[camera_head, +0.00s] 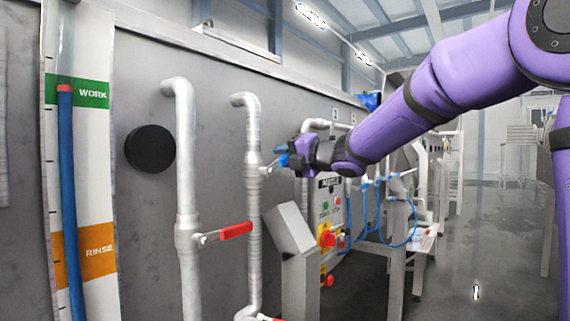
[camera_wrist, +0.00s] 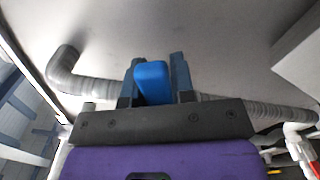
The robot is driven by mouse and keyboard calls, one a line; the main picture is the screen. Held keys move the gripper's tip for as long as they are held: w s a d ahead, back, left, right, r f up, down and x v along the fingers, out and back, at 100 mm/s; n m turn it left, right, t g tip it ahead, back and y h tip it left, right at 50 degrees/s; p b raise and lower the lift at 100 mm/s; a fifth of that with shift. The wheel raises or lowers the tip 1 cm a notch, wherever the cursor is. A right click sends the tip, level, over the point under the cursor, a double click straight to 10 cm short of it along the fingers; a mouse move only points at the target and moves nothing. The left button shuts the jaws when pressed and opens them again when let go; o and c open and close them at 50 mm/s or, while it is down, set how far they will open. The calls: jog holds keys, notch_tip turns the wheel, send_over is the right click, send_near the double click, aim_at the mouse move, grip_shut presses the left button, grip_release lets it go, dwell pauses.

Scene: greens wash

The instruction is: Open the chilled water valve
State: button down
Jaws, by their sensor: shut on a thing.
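The grey ribbed pipe (camera_head: 252,205) stands upright against the steel panel in the head view. It also runs across the wrist view (camera_wrist: 95,88) behind my fingers. A valve lever with a blue handle (camera_head: 282,161) sticks out to the right of this pipe, roughly crosswise to it. In the wrist view the blue handle (camera_wrist: 152,82) sits between my two fingers. My gripper (camera_head: 289,156) is shut on the blue handle; its fingers (camera_wrist: 155,72) lie on either side. The valve body is mostly hidden in the wrist view.
A white pipe (camera_head: 186,150) at left carries a red lever handle (camera_head: 236,231). A black round disc (camera_head: 150,149) is on the panel. A control box (camera_head: 326,237) with a red knob stands close below my gripper. Open floor (camera_head: 475,240) lies at right.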

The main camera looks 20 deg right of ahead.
jog(key=shift+s+a+r+n, duration=0.3)
jog(key=shift+r+n, duration=0.2)
jog(key=shift+n, duration=0.45)
jog(key=shift+s+a+r+n, duration=0.2)
jog(key=shift+a+r+n, duration=0.25)
jog(key=shift+n, duration=0.45)
jog(key=shift+s+a+r+n, duration=0.25)
jog(key=shift+r+n, duration=0.3)
jog(key=shift+n, duration=0.4)
jog(key=c, duration=1)
grip_release()
jog(key=shift+o, duration=0.2)
jog(key=shift+r, duration=0.1)
